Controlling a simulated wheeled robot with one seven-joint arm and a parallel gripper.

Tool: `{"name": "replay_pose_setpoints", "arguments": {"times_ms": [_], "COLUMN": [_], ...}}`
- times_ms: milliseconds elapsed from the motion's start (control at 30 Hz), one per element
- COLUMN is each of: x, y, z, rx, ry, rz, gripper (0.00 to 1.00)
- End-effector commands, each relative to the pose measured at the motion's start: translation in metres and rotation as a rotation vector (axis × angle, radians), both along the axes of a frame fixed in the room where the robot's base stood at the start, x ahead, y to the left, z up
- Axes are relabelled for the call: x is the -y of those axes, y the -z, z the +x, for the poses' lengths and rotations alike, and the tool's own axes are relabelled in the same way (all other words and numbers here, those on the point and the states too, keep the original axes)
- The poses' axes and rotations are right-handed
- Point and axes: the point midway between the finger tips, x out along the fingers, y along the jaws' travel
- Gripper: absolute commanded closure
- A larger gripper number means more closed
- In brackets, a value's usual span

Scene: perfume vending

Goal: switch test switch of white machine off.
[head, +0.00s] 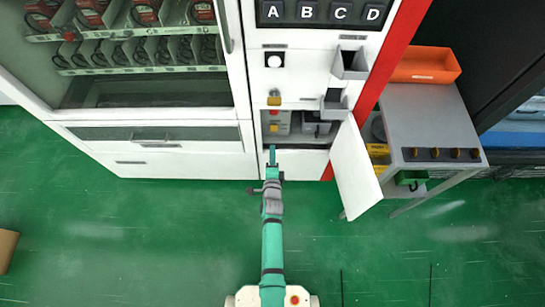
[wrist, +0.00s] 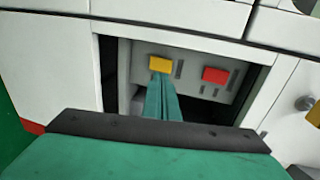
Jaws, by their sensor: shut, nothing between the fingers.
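The white machine (head: 205,164) has an open lower compartment with a grey control box (head: 284,122) inside. In the wrist view the box's face (wrist: 195,68) carries a yellow switch (wrist: 161,64) and a red switch (wrist: 215,75). Their labels are too small to read, so I cannot tell which one is the test switch. My gripper (head: 272,150) is at the compartment opening, shut and empty. In the wrist view its fingertips (wrist: 162,80) appear just below the yellow switch and overlap its lower edge in the picture; I cannot tell whether they touch.
The compartment's white door (head: 355,170) stands open to the right. A grey table (head: 425,115) with an orange bin (head: 427,65) is beyond it. A yellow padlock-like part (head: 274,99) hangs above the opening. The green floor (head: 140,225) in front is mostly clear.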

Motion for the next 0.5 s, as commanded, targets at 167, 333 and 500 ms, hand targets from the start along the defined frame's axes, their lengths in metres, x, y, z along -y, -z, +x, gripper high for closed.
{"name": "replay_pose_setpoints", "arguments": {"times_ms": [167, 333, 500], "x": [0.001, 0.0, 0.001], "y": [0.005, 0.008, 0.005], "z": [0.03, 0.056, 0.076], "rx": [0.002, 0.001, 0.001], "ry": [0.001, 0.0, 0.001], "rz": [-0.001, 0.0, 0.0], "gripper": [1.0, 1.0, 1.0]}}
